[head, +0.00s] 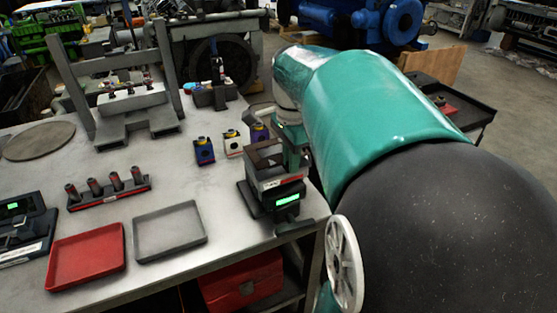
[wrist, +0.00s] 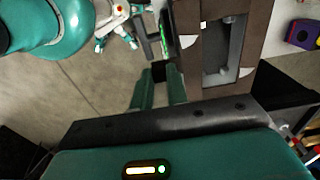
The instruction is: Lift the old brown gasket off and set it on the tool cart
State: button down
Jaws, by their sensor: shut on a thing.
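The brown gasket (wrist: 187,72) shows in the wrist view as a rectangular frame around an opening with grey metal inside. In the head view it (head: 267,150) is a small brown frame at the top of a grey block with a green display (head: 287,198), at the bench's right edge. My gripper (wrist: 160,75) is shut on the gasket near its edge; the exact contact is hard to see. In the head view my gripper (head: 291,148) is partly hidden beside the gasket. I cannot tell whether the gasket touches the block.
A dark cart (head: 470,112) with a red item stands behind my teal arm, partly hidden. The grey tray is empty.

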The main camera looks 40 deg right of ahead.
jog(key=s+r, duration=1.2)
jog(key=s, duration=0.2)
jog(key=shift+a, duration=0.4)
jog(key=shift+r, duration=0.2)
jog(key=shift+r, duration=1.35)
jog(key=shift+w, duration=0.1)
